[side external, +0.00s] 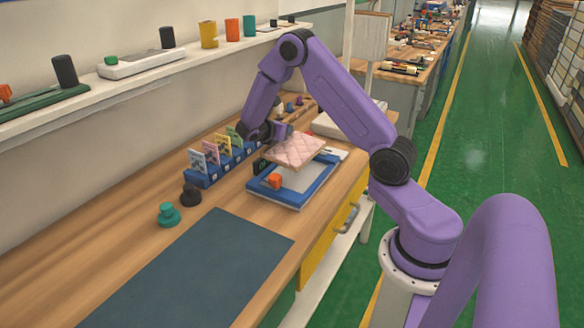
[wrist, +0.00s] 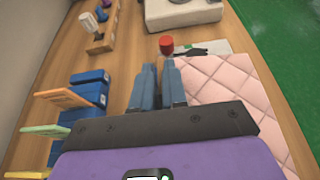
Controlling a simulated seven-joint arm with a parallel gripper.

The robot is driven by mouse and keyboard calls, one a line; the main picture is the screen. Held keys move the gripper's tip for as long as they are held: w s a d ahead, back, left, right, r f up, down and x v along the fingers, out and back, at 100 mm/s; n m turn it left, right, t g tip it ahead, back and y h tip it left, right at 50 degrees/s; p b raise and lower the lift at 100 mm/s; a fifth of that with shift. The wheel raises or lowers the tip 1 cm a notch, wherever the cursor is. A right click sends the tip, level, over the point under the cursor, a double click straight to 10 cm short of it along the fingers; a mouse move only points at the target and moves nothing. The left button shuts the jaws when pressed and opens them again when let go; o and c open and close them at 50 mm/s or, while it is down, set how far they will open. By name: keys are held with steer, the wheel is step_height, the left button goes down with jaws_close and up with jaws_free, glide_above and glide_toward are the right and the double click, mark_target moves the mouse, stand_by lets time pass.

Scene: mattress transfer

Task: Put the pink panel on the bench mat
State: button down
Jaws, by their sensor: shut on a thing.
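The pink panel (side external: 296,150) is a quilted slab. In the side view it is raised above a blue-framed tray (side external: 318,183) and looks slightly tilted. My gripper (side external: 282,135) is at the panel's back left edge, shut on it. In the wrist view the panel (wrist: 225,92) spreads to the right of my gripper's fingers (wrist: 160,68); the exact grip on its edge is hard to see. The bench mat (side external: 190,268) is a flat dark blue-grey rectangle, bare, at the front of the bench and well away from the panel.
An orange block (side external: 274,181) sits at the tray's left side. A blue rack (side external: 222,166) with upright cards stands left of the tray. A black knob (side external: 191,195) and a teal knob (side external: 168,214) stand between rack and mat. A shelf (side external: 140,78) runs along the wall.

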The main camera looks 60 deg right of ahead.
mark_target(266, 157)
step_height(266, 157, down, 9)
steer(key=shift+r, duration=0.15)
steer(key=c, duration=1.2)
jaws_free()
steer(key=shift+o, duration=0.2)
steer(key=shift+a, duration=0.15)
steer(key=v, duration=1.6)
steer(key=shift+s+r, duration=0.3)
steer(key=shift+s, duration=0.1)
steer(key=shift+s+a+r, duration=0.15)
steer(key=shift+a+r, duration=0.15)
steer(key=shift+a, duration=0.3)
steer(key=s+a+r+m+y, duration=0.1)
steer(key=s+a+y, duration=0.3)
steer(key=s, duration=0.6)
steer(key=s+a+r+m+y, duration=0.2)
steer(key=s+a+r+y, duration=0.2)
steer(key=s+a, duration=0.3)
steer(key=s+a+r+m+y, duration=0.2)
steer(key=s+a+y, duration=0.4)
steer(key=s, duration=0.7)
steer(key=shift+s+r, duration=0.25)
steer(key=shift+r, duration=0.3)
